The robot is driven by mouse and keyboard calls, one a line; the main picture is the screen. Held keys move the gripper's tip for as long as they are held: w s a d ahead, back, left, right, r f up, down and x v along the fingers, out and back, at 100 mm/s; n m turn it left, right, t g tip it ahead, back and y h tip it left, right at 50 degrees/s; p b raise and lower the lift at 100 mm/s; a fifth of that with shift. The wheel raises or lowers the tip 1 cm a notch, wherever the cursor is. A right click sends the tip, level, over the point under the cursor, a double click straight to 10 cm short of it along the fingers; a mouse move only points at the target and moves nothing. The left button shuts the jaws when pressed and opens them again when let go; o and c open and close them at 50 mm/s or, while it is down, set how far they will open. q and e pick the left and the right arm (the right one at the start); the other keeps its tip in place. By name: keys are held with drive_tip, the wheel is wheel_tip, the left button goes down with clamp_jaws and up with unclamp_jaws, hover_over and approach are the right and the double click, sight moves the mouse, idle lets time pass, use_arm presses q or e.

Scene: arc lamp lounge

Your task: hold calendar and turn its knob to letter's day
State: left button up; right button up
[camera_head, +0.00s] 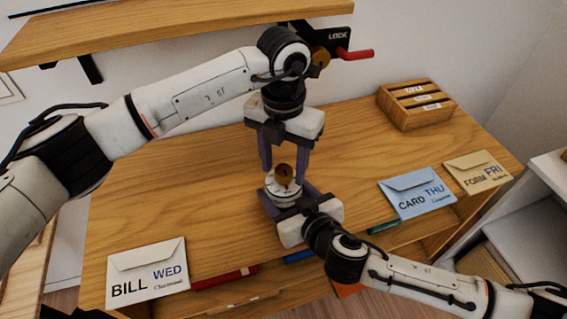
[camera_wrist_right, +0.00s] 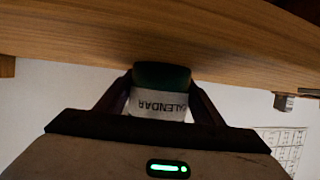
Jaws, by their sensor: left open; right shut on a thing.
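The calendar (camera_head: 281,189) is a small round white-and-dark body with a brown knob (camera_head: 284,173) on top, standing near the front middle of the desk. In the right wrist view its white band (camera_wrist_right: 158,104) reads CALENDAR upside down, below a dark green part. My right gripper (camera_head: 288,196) is shut on the calendar's body from the front. My left gripper (camera_head: 284,170) points down from above, open, with a finger on each side of the knob. Three letters lie flat: white BILL WED (camera_head: 147,272), blue CARD THU (camera_head: 417,193) and tan FORM FRI (camera_head: 478,172). The calendar's day marks are too small to read.
A wooden letter rack (camera_head: 415,104) with labelled slots stands at the back right. A shelf (camera_head: 170,30) overhangs the back, with a black LOCK fixture and red handle (camera_head: 356,54). Open compartments run below the desk's front edge. The desk (camera_head: 360,145) is clear behind the blue letter.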

use_arm(q)
drive_tip(key=shift+c, duration=0.4)
drive_tip(key=c, duration=1)
